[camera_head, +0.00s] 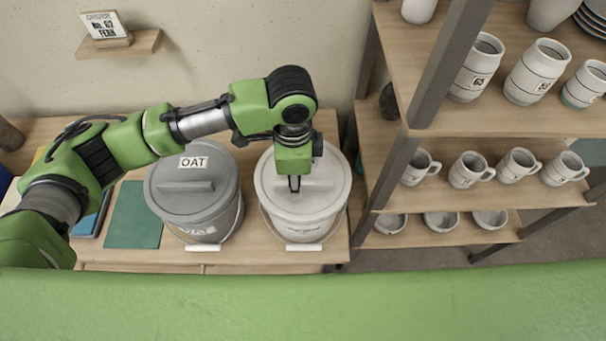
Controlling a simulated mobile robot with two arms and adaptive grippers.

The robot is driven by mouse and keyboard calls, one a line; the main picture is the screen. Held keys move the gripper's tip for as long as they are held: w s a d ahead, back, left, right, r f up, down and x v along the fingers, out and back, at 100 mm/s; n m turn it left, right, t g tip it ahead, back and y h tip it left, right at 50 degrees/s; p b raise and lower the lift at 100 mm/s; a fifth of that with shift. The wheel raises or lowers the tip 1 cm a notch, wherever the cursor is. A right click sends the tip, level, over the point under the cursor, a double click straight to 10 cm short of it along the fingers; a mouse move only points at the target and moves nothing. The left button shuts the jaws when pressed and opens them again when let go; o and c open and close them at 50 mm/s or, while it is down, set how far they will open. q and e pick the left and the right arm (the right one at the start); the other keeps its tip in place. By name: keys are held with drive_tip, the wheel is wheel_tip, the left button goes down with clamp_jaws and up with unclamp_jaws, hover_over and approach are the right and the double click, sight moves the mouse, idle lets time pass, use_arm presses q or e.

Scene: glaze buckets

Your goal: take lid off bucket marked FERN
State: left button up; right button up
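Two lidded buckets stand side by side on a wooden bench. The left bucket (228,222) has a dark grey lid (180,205) marked OAT, with a bar handle. A label low on its side is too small to read. The right bucket (302,231) has a light grey lid (332,178) with a bar handle; no FERN mark shows on it, and part of its lid is hidden by my arm. My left gripper (294,184) points down over this lid, fingers at its handle. Whether they grip it cannot be told. My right gripper is out of view.
A small wall shelf (146,45) holds a card (103,25) reading ORDER No. 62 FERN. A rack (440,128) with mugs and bowls stands close on the right. A green mat (134,222) lies left of the buckets.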

use_arm(q)
drive_tip(key=shift+c, duration=0.3)
clamp_jaws()
idle(0.3)
